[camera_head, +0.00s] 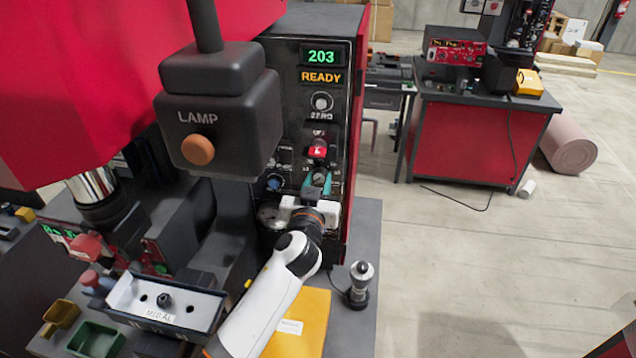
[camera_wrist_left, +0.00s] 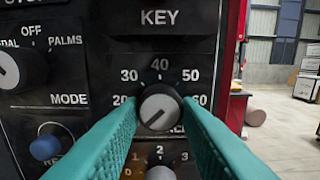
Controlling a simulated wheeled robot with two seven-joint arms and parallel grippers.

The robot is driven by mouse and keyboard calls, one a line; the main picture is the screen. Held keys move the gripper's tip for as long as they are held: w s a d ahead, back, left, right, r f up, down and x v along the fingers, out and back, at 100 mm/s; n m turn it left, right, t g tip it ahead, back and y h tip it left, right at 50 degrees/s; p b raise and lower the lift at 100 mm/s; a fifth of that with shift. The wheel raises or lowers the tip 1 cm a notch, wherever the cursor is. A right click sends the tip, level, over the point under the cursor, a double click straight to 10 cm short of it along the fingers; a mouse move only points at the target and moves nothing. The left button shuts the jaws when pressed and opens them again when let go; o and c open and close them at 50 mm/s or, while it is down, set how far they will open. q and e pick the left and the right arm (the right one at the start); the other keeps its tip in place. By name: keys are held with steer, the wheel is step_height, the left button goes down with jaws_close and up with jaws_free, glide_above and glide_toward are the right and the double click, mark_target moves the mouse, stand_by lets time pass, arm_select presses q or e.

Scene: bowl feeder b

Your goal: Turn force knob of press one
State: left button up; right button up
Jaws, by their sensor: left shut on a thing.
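My left gripper (camera_head: 316,182), with teal fingers, reaches up to the front of the black control panel (camera_head: 285,85) of the press. In the left wrist view, the fingers of this gripper (camera_wrist_left: 160,112) are shut on a round knob (camera_wrist_left: 158,108) with a light grey face and a dark pointer line. The knob sits in a scale marked 20 to 60. The fingers hide its sides, and its label below is mostly covered. In the head view the knob is hidden behind the gripper. My right gripper is in neither view.
The panel display (camera_head: 321,57) reads 203, READY. A blue button (camera_wrist_left: 47,143) is at left. The LAMP box (camera_head: 220,125) hangs left of the panel. Open floor lies right.

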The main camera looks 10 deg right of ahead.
arm_select(q)
steer(key=shift+m, duration=0.4)
steer(key=m, duration=0.3)
steer(key=shift+b, duration=0.35)
steer(key=m, duration=0.4)
steer(key=shift+m, duration=0.3)
steer(key=m, duration=0.5)
steer(key=shift+a+p, duration=0.1)
steer(key=shift+p, duration=0.25)
steer(key=shift+m+p, duration=0.4)
steer(key=shift+m, duration=1.7)
steer(key=o, duration=1)
